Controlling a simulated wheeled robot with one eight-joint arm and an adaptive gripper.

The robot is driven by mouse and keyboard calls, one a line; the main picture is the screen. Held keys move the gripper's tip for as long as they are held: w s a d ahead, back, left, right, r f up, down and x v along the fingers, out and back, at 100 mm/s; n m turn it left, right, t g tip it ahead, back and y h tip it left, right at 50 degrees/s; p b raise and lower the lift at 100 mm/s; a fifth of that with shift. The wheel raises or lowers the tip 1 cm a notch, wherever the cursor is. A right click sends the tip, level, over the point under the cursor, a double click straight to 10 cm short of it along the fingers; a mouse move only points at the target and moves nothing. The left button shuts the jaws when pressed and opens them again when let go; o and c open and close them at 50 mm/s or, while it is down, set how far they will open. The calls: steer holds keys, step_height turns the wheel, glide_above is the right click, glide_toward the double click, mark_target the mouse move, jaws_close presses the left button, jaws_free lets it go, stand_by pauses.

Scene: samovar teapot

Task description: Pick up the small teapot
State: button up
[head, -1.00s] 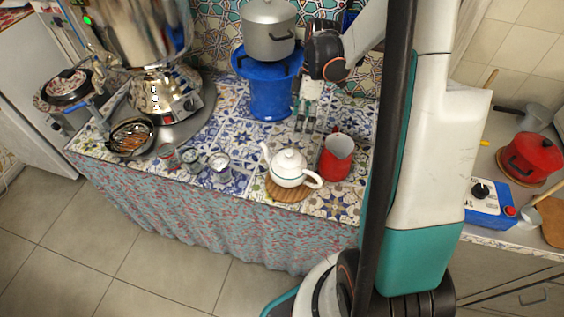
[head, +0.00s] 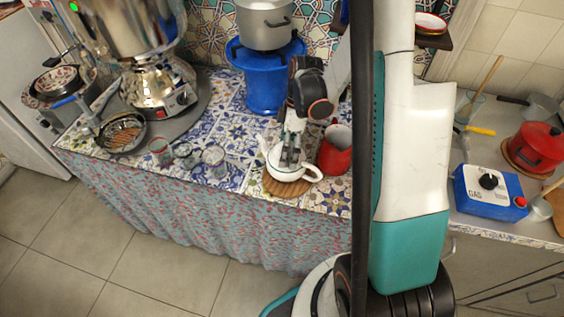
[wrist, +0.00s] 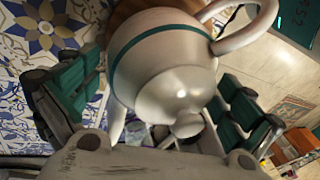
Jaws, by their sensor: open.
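The small white teapot (head: 298,168) stands on a round wooden board (head: 286,188) near the table's front edge. Its spout points up and left and its handle is at the right in the head view. My gripper (head: 289,158) is over the teapot from above and behind, hiding part of its lid. In the wrist view the teapot (wrist: 165,70), with a green band and a knobbed lid, lies between the two green-padded fingers of my open gripper. The left finger (wrist: 70,92) and right finger (wrist: 240,110) are on either side of the body; contact cannot be told.
A red pitcher (head: 335,150) stands close right of the teapot. A blue container (head: 264,85) with a grey pot (head: 264,22) on top is behind. Several glasses (head: 213,160) and a silver samovar (head: 158,90) are to the left.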

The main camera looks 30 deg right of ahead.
steer(key=shift+f, duration=0.2)
steer(key=c, duration=1.2)
steer(key=shift+r, duration=0.15)
steer(key=shift+c, duration=0.2)
